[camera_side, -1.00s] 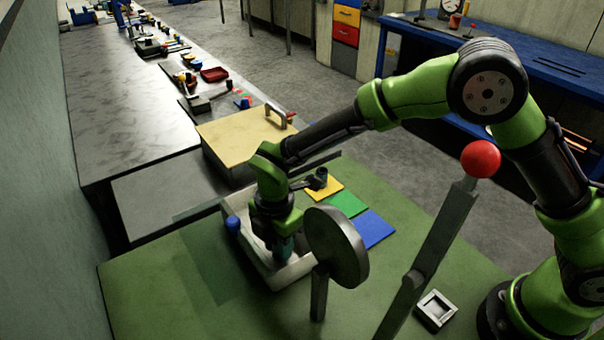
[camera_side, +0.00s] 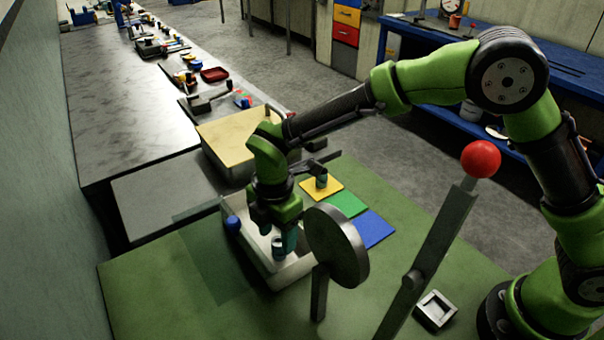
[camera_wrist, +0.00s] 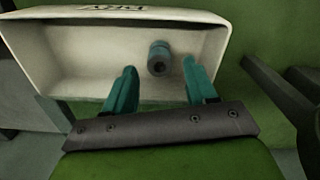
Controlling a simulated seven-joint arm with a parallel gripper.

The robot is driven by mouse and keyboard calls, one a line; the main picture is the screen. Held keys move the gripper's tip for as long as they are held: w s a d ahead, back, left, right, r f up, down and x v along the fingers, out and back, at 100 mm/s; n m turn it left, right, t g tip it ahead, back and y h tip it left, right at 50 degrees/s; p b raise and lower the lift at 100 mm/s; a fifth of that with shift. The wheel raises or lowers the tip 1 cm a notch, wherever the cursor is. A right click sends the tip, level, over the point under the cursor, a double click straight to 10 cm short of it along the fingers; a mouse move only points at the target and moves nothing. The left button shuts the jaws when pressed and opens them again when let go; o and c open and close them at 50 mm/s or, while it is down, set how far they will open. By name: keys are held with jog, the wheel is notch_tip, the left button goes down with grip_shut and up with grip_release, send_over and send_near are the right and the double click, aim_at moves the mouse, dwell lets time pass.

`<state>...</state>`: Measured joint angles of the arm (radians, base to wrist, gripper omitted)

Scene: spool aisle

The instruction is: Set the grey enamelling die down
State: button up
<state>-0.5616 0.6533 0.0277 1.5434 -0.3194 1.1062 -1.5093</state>
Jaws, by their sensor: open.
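The grey enamelling die (camera_side: 279,247), a small bluish-grey cylinder, stands in the pale tray (camera_wrist: 232,22) near its near side. In the wrist view the die (camera_wrist: 158,60) shows end-on with a dark hole, apart from the tray's walls. My gripper (camera_wrist: 159,72) is open. Its two teal fingers are well apart, with the die seen between and just beyond their tips, and neither finger visibly touches it. In the side view my gripper (camera_side: 285,238) is low over the tray, and its body hides part of the tray.
A blue knob (camera_side: 233,223) is at the tray's left edge. A round grey disc (camera_side: 337,245) on a post and a red-topped lever (camera_side: 481,159) stand close on the right. Yellow, green and blue (camera_side: 374,229) squares lie behind; a small cylinder (camera_side: 321,181) stands on the yellow one.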

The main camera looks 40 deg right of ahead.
aim_at(278, 241)
notch_tip(278, 241, up, 9)
jog(key=s+d+r+m+t+y, duration=0.25)
jog(key=s+d+r+m, duration=0.25)
jog(key=d+r+m, duration=0.6)
jog(key=s+d+f+m+t, duration=0.1)
jog(key=s+d+m+t, duration=0.3)
jog(key=s+d+m, duration=0.7)
jog(key=d+m, duration=0.1)
jog(key=m, duration=0.1)
jog(key=shift+s+m+t, duration=0.2)
jog(key=shift+m+t, duration=0.15)
jog(key=shift+m, duration=0.05)
